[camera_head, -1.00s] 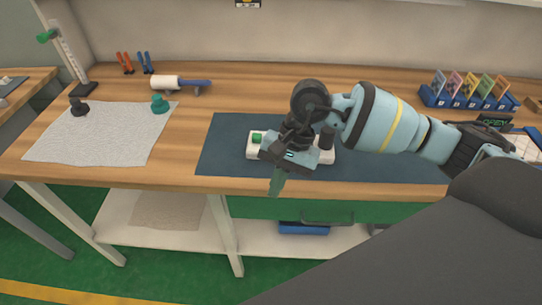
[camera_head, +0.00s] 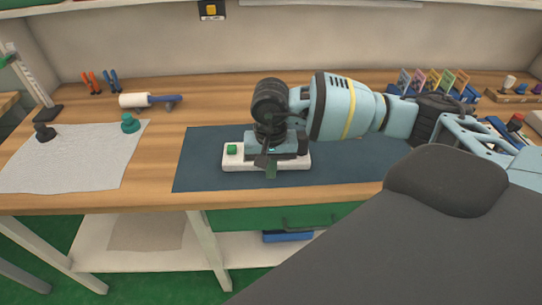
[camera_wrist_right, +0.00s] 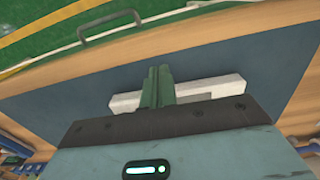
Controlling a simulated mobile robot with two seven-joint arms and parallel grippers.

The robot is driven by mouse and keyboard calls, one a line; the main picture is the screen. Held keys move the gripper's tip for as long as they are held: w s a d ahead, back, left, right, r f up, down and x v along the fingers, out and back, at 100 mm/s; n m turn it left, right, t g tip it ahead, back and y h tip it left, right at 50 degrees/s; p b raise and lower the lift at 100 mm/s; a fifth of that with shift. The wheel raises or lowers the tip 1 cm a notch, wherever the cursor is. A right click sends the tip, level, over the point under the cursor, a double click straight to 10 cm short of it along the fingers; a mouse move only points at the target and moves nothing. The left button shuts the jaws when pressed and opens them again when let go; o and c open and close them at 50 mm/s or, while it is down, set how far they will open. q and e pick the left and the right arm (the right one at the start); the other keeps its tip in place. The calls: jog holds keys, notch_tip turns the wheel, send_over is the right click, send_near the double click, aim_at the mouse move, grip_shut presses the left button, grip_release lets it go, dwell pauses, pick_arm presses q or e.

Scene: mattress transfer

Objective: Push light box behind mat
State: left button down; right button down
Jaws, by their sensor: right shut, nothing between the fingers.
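The light box (camera_head: 238,163) is a low white block with a green button near its left end. It lies flat on the dark blue mat (camera_head: 205,150), left of the mat's middle. My right gripper (camera_head: 271,171) points down at the box's front side, and its hand hides the box's middle. The box also shows in the right wrist view (camera_wrist_right: 232,86), behind the shut green fingers (camera_wrist_right: 157,82) and partly covered by them. I cannot tell whether the fingers touch it. My left gripper is not in view.
A grey cloth (camera_head: 75,160) with a black knob (camera_head: 44,132) and a teal knob (camera_head: 130,123) lies on the left. A card rack (camera_head: 440,85) is at the back right. Bare wood (camera_head: 215,105) lies behind the mat.

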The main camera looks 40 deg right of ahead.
notch_tip(320, 180, down, 4)
jog(key=shift+r, duration=0.25)
jog(key=shift+w+d+f, duration=0.15)
jog(key=shift+w+d, duration=0.2)
jog(key=shift+w, duration=0.25)
jog(key=shift+w+d+f, duration=0.1)
jog(key=shift+w+d, duration=0.25)
jog(key=shift+w, duration=0.2)
jog(key=shift+w+d, duration=0.35)
jog(key=shift+w, duration=0.15)
